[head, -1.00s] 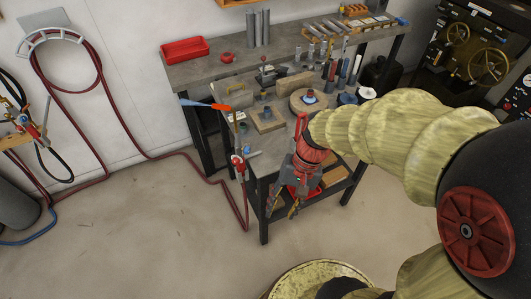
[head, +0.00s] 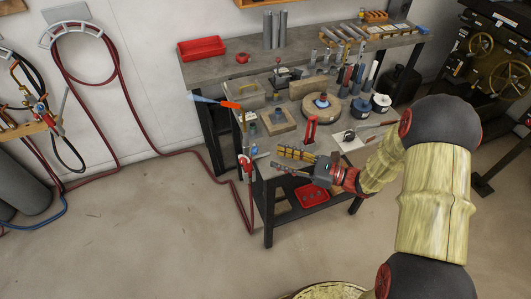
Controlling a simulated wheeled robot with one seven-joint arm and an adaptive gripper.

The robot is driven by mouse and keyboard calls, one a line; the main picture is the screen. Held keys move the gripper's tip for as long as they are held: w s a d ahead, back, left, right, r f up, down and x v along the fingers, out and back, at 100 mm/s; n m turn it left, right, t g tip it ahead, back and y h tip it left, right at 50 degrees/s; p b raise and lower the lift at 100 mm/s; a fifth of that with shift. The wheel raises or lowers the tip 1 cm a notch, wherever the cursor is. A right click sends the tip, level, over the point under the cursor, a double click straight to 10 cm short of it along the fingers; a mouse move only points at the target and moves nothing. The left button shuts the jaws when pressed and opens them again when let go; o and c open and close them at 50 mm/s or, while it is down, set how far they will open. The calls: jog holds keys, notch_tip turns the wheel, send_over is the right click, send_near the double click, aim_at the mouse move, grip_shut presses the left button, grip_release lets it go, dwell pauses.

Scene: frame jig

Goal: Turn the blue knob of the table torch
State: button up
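The table torch (head: 243,130) stands upright at the left front corner of the workbench, with an orange and blue tip at its top. Low on it are a red part (head: 246,163) and a small blue knob (head: 254,150). My gripper (head: 276,161) points left toward the torch from the front edge of the bench. Its two fingers are spread, with nothing seen between them. The fingertips look a short way right of the blue knob and apart from it, though the depth between them is hard to judge.
A dark red hose (head: 215,183) runs from the torch down and along the wall. The workbench (head: 262,92) holds a red stand (head: 311,130), wooden blocks and a round wooden piece (head: 333,112). A red tray (head: 312,196) sits on the lower shelf.

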aim_at(257, 151)
jog(key=b+x, duration=0.1)
jog(key=x, duration=0.6)
jog(key=shift+b, duration=0.35)
jog(key=shift+c, duration=0.5)
grip_shut()
